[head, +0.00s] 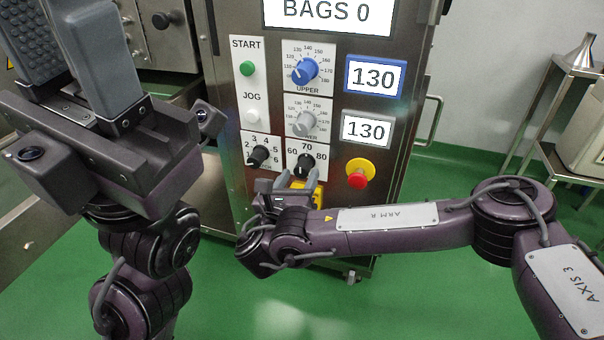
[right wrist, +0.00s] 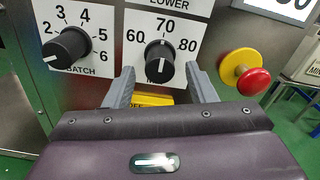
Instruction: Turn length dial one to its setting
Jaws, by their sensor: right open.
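The black dial marked 60, 70 and 80 (head: 304,164) is low on the machine's front panel; it also shows in the right wrist view (right wrist: 160,60). No name is readable under it, so I cannot confirm that it is length dial one. A pale mark shows on the lower part of its face. My right gripper (head: 288,183) is open just in front of and below this dial. In the right wrist view its fingers (right wrist: 162,86) stand on either side, with the dial between and slightly beyond them. My left gripper (head: 68,45) is raised at the left, away from the dials.
The BATCH dial (right wrist: 68,48) is left of the 60-80 dial, the red stop button (head: 356,180) right. Above are the blue UPPER dial (head: 305,71), the grey lower dial (head: 304,123) and two displays reading 130. A yellow part (right wrist: 150,100) sits below the 60-80 dial.

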